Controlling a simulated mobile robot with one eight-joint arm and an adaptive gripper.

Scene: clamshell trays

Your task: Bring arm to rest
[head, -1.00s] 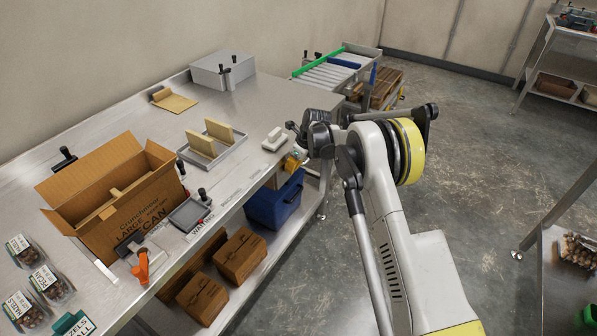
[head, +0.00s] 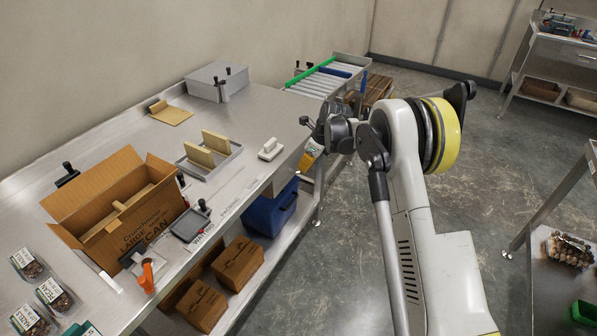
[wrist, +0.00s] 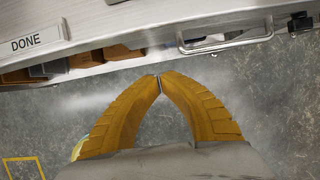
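My gripper shows in the wrist view (wrist: 160,82) as two yellow-orange ribbed fingers whose tips meet, with nothing between them. It hangs over the grey floor, just off the front edge of the steel bench (wrist: 110,42), which has a DONE label and a metal handle (wrist: 225,42). In the head view my arm is folded upright right of the bench. Only a small yellow part of the gripper (head: 311,158) shows there, beside the bench's right end, mostly hidden behind the arm's joints.
The bench holds an open carton (head: 115,205), a grey tray with upright yellowish pieces (head: 232,155), a white-handled tool (head: 271,149) and clamshell packs (head: 55,296). A roller conveyor (head: 322,83) stands behind. A side table (head: 545,235) is at right. The floor between is clear.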

